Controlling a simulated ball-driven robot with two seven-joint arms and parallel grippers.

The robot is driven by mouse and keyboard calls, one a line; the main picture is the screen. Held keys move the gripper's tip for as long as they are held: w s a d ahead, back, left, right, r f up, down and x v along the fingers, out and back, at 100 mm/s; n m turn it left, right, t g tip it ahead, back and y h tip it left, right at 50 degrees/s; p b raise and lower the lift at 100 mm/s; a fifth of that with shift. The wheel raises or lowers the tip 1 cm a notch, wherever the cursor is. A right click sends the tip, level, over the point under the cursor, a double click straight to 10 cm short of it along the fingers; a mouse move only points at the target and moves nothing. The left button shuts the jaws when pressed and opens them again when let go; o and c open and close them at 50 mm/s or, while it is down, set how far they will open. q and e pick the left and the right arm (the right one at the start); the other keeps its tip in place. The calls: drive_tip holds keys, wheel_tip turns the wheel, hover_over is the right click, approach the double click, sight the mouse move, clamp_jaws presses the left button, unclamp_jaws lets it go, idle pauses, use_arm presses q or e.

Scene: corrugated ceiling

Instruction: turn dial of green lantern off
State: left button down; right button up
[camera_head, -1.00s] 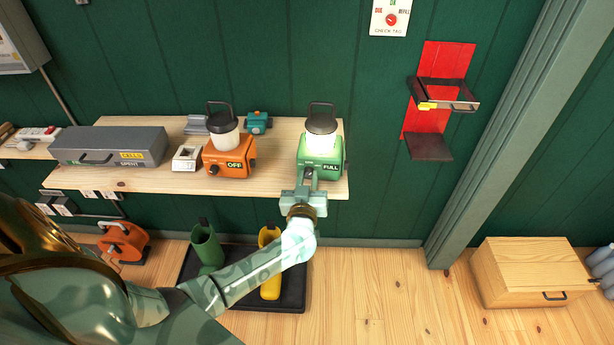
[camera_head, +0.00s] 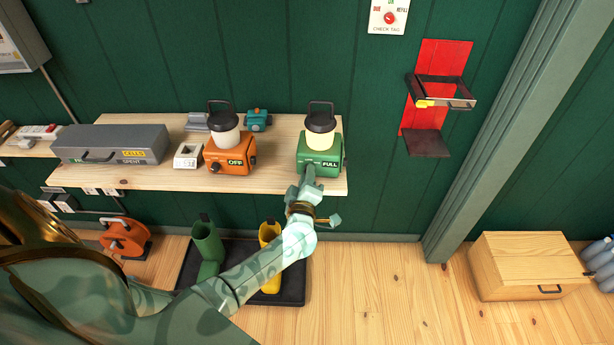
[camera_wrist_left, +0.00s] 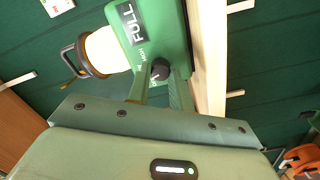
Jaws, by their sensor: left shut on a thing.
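The green lantern (camera_head: 332,163) stands upright near the right end of the wooden shelf, with a dark cap, a cream globe and a FULL label. In the left wrist view the lantern (camera_wrist_left: 165,25) fills the top middle. Its dark dial (camera_wrist_left: 161,69) sits on the labelled face. My left gripper (camera_head: 308,178) reaches the lantern's front from below. In the wrist view its fingers (camera_wrist_left: 160,80) are on either side of the dial, shut on it. In the head view the gripper hides the dial. The dial's pointer setting cannot be read. My right gripper is not in view.
An orange lantern (camera_head: 232,160) marked OFF stands left on the same shelf (camera_head: 273,180), beside a small white device (camera_head: 187,156) and a grey case (camera_head: 110,143). A red wall bracket (camera_head: 441,75) hangs at right. Boots stand in a black tray (camera_head: 292,288) below.

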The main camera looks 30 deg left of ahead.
use_arm(q)
drive_tip(key=n, duration=0.4)
drive_tip(key=shift+f+n, duration=0.2)
drive_tip(key=shift+n, duration=0.1)
drive_tip(key=n+b, duration=0.1)
drive_tip(key=n, duration=0.3)
idle(0.3)
drive_tip(key=c, duration=1.2)
unclamp_jaws()
drive_tip(key=shift+c, duration=0.2)
drive_tip(key=shift+s+r, duration=0.1)
